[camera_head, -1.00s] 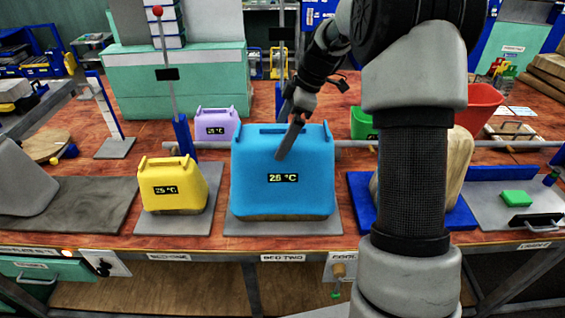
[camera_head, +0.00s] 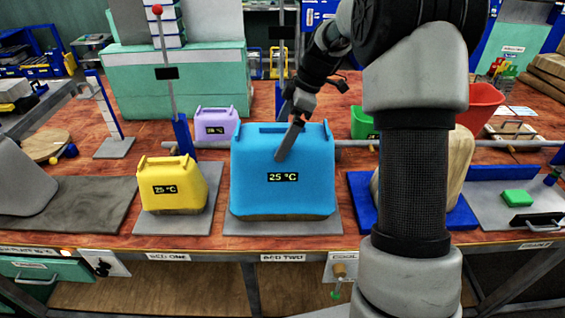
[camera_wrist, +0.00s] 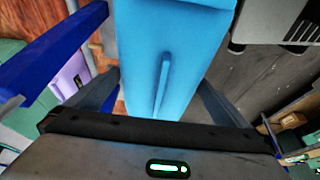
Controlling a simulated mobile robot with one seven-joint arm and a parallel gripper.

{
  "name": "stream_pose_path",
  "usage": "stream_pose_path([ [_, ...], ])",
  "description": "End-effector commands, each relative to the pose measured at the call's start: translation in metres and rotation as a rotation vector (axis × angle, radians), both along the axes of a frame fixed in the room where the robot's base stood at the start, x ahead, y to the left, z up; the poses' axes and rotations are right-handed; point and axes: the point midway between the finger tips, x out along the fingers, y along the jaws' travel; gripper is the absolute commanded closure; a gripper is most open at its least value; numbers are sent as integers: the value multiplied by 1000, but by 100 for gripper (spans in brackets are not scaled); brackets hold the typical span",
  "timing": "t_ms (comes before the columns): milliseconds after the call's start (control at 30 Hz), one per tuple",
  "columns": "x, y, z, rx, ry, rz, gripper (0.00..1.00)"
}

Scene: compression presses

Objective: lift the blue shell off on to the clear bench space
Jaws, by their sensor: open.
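The blue shell (camera_head: 285,195) stands upright on a grey plate behind the label BED TWO. A raised handle bar runs along its top, and its display reads 25 °C. My gripper (camera_head: 288,150) is at the top of the shell, in front of its upper face in the head view. In the wrist view my gripper (camera_wrist: 155,95) is open, with a finger on each side of the blue shell (camera_wrist: 185,45) and its handle ridge. I cannot tell whether the fingers touch it.
A yellow shell (camera_head: 172,187) stands close on the left and a purple one (camera_head: 216,124) behind. A post with a red ball (camera_head: 157,10) rises behind the yellow shell. A blue tray (camera_head: 357,205) with a tan block is on the right. The dark mat (camera_head: 88,200) at left has bare room.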

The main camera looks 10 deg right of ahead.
Motion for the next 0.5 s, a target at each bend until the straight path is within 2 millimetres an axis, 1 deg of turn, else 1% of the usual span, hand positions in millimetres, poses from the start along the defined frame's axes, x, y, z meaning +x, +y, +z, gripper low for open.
stream_pose_path([
  [67,0,0,0,0,0,0,0],
  [100,0,0,0,0,0,0,2],
  [167,0,0,0,0,0,0,12],
  [300,0,0,0,0,0,0,35],
  [400,0,0,1,0,-1,0,49],
  [500,0,0,1,0,-1,0,49],
])
